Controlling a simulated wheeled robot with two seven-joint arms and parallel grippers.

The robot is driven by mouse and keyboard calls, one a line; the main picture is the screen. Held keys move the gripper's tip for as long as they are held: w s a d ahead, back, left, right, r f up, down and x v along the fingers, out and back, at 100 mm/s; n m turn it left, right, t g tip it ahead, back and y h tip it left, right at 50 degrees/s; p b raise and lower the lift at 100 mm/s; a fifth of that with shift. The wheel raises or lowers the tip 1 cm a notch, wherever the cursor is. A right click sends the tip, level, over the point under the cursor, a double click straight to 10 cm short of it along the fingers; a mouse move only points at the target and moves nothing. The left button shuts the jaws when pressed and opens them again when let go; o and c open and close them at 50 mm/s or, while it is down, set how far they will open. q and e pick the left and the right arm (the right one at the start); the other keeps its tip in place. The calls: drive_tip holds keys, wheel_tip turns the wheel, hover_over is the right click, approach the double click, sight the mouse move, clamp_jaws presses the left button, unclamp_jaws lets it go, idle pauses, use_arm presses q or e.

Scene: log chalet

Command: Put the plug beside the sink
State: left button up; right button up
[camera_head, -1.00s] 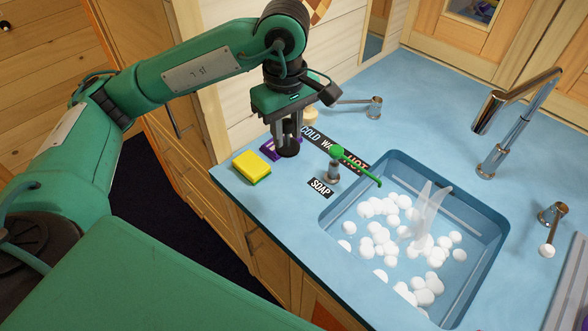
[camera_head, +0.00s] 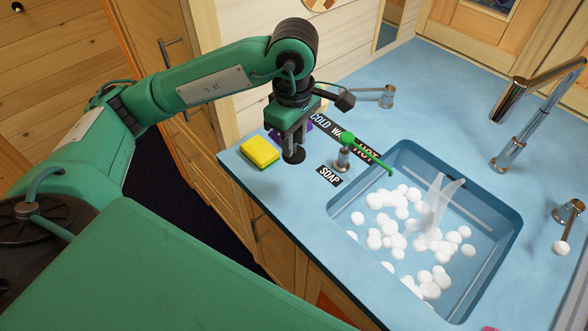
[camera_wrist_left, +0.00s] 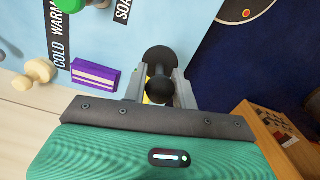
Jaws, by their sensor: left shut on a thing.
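The black plug (camera_head: 293,156) is held in my left gripper (camera_head: 293,143), whose fingers are shut on it. The plug is above the blue counter, left of the sink (camera_head: 507,222), between the yellow sponge and the SOAP label. I cannot tell whether it touches the counter. In the left wrist view the plug's round dark end (camera_wrist_left: 159,60) shows between the fingers (camera_wrist_left: 158,88). The sink holds clear water and several white foam balls. My right gripper is not in view.
A yellow and green sponge (camera_head: 260,152) lies left of the plug. A purple box (camera_wrist_left: 95,76) lies near it. The counter's front-left edge is close.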

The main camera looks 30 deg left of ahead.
use_arm(q)
wheel_tip(320, 180, down, 10)
drive_tip(key=shift+f+p, duration=0.1)
drive_tip(key=shift+p, duration=0.65)
drive_tip(key=shift+f, duration=0.35)
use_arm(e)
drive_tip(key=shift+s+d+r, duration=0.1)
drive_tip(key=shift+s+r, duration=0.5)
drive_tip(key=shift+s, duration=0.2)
use_arm(q)
drive_tip(key=shift+f+b, duration=0.25)
drive_tip(key=shift+b, duration=0.05)
drive_tip(key=o, duration=1)
drive_tip(key=shift+r, duration=0.1)
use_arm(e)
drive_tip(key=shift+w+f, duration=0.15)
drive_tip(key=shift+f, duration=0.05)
use_arm(q)
drive_tip(key=shift+r, duration=0.1)
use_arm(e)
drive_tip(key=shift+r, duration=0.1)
